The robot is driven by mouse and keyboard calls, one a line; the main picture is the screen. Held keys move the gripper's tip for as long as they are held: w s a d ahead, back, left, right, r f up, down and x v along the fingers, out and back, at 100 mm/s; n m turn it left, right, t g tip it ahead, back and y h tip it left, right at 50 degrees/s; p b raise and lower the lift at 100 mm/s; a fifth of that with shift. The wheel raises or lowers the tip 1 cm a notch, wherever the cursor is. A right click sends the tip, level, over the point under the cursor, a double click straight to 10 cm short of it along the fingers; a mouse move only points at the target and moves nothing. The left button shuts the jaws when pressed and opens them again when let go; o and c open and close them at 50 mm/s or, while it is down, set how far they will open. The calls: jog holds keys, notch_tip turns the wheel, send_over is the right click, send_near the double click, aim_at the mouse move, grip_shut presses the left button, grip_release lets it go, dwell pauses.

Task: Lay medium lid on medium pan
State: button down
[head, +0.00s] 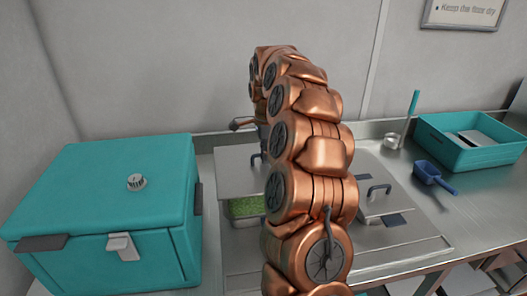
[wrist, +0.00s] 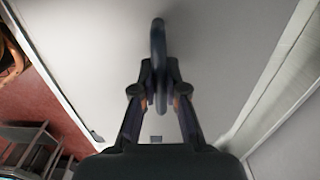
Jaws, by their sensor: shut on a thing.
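My gripper (wrist: 160,88) is shut on the dark loop handle (wrist: 158,38) of a lid. The lid's flat grey top (wrist: 95,60) fills most of the wrist view. In the head view the lid (head: 236,172) is a pale metal plate left of my arm, over a pan with green contents (head: 246,207). The green shows below the lid's front edge, so a gap is visible there. My arm hides the lid's right side and most of my gripper. I cannot tell whether the lid touches the pan's rim.
A smaller lid (head: 386,207) with a dark handle lies right of my arm on the steel counter. A teal box (head: 100,205) stands close on the left. A blue scoop (head: 434,177), a ladle (head: 410,112) and a teal tray (head: 470,152) are at the right.

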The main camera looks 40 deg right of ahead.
aim_at(270, 167)
jog(key=shift+s+d+f, duration=0.3)
jog(key=shift+d+f, duration=0.2)
jog(key=shift+d, duration=0.05)
jog(key=shift+d+f+p, duration=0.15)
jog(key=shift+f+p, duration=0.25)
jog(key=shift+f, duration=1.65)
jog(key=shift+a+f+b, duration=0.25)
jog(key=shift+f+b, duration=0.05)
jog(key=shift+b, duration=0.55)
jog(key=shift+b, duration=0.5)
jog(key=shift+f, duration=0.15)
jog(key=shift+f+b, duration=0.35)
jog(key=shift+b, duration=0.1)
jog(key=shift+f+b, duration=0.85)
jog(key=shift+f, duration=0.05)
